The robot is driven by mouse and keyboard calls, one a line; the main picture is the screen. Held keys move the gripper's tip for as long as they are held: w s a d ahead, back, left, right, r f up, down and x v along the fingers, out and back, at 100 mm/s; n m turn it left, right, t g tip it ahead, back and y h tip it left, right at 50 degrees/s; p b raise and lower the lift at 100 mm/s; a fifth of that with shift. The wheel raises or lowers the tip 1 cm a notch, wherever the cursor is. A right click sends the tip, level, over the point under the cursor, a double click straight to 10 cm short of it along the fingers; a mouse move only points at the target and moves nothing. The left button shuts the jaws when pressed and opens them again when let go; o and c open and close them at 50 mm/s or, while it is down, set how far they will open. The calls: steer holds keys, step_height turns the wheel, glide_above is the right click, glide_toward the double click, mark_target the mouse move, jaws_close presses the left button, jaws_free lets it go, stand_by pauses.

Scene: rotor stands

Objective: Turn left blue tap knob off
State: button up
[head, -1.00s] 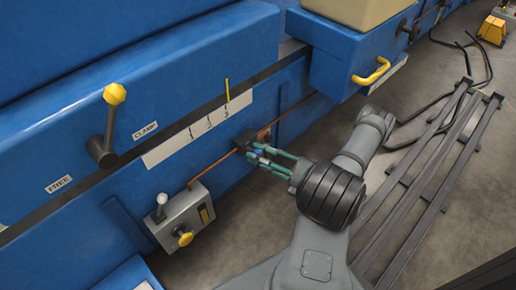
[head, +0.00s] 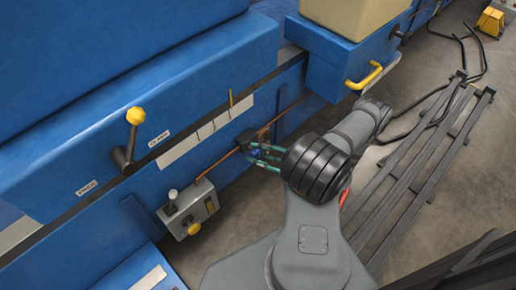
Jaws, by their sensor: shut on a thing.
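The small blue tap knob (head: 255,153) sits beside a dark valve block (head: 245,139) low on the blue machine's side, at the end of a copper pipe. My gripper (head: 258,156) reaches it from the right, its green fingers on either side of the knob and shut on it. The fingers partly cover the knob, so its exact angle cannot be told. A second blue knob cannot be made out.
A grey control box (head: 188,208) with a lever and yellow button is left of the valve. A yellow-knobbed lever (head: 132,135) and a blue drawer with yellow handle (head: 364,77) stick out. Dark metal rails (head: 425,165) lie on the floor at right.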

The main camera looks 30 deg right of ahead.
steer(key=shift+s+a+f+n+p, duration=0.15)
steer(key=shift+a+f+n+p, duration=0.15)
steer(key=shift+n+p, duration=0.15)
stand_by(0.3)
steer(key=o, duration=0.9)
steer(key=shift+o, duration=1)
steer(key=shift+d, duration=0.1)
steer(key=shift+d+r, duration=0.1)
steer(key=shift+s+d, duration=0.15)
steer(key=shift+d, duration=0.05)
steer(key=v, duration=1.1)
steer(key=shift+s+r, duration=0.2)
steer(key=shift+r, duration=0.05)
